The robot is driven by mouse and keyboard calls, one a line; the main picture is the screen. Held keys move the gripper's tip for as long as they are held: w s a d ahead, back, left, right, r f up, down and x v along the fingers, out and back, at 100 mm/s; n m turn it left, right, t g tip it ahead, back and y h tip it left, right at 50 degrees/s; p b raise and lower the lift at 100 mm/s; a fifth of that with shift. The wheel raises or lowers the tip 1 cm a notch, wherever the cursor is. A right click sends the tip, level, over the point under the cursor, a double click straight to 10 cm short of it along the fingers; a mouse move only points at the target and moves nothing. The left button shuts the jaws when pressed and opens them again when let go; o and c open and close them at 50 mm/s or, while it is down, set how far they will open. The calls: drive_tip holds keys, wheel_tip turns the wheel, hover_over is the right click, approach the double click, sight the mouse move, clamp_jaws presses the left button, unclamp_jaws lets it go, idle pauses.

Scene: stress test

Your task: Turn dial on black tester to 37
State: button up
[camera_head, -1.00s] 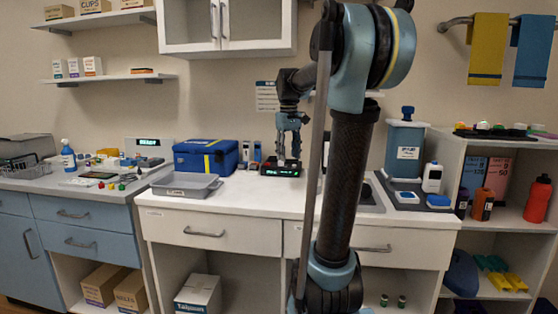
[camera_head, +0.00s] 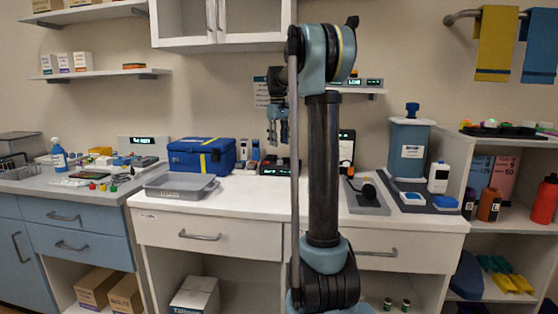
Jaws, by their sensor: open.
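A low black device (camera_head: 274,169) with a small lit display sits on the white counter, left of my arm's column. It is likely the black tester. Its dial and reading are too small to make out, and my arm partly hides its right side. My gripper (camera_head: 278,143) points down above the device, with a gap between them. Its fingers look apart and hold nothing.
A grey tray (camera_head: 181,188) and blue case (camera_head: 201,157) stand to the left on the counter (camera_head: 236,205). Small upright devices (camera_head: 249,154) stand beside the case. A black upright device (camera_head: 346,146) and a grey stand (camera_head: 368,202) are right of my arm.

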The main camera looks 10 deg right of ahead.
sight(280, 160)
wheel_tip(280, 160, down, 8)
drive_tip(key=shift+d+f, duration=0.15)
idle(0.4)
clamp_jaws()
